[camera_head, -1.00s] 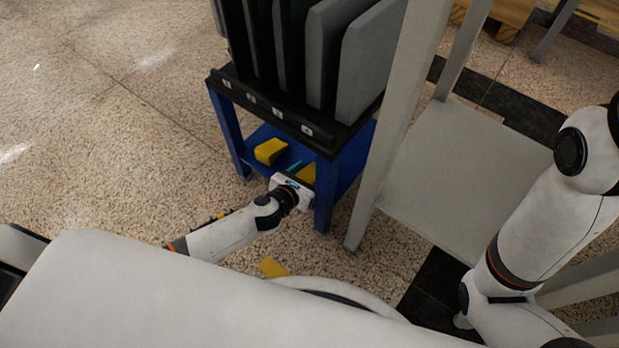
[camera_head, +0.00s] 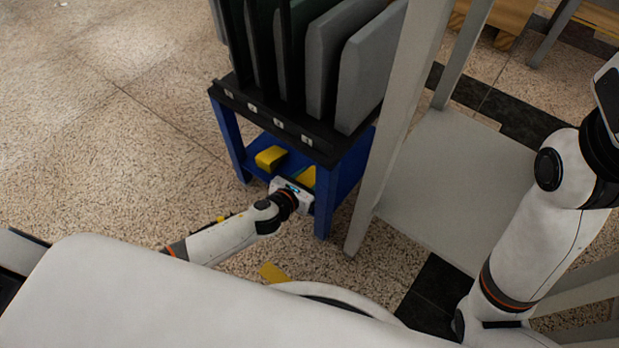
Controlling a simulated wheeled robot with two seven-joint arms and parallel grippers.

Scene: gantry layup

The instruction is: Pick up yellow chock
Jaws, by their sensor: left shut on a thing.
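A yellow chock (camera_head: 307,175) is at my left gripper (camera_head: 300,178), on the right side of the blue lower shelf (camera_head: 247,163). The gripper reaches in from the front and is shut on this chock. The white gripper body hides the chock's lower part, and the fingers are mostly hidden. A second yellow chock (camera_head: 270,157) lies apart on the shelf, to the left. My right arm is at the right edge, and its gripper is out of view.
The blue rack holds upright grey panels (camera_head: 368,65) in black slots above the shelf. Its front right leg (camera_head: 323,208) stands close to my gripper. A pale post (camera_head: 388,140) and platform (camera_head: 455,185) stand right. Floor at left is clear.

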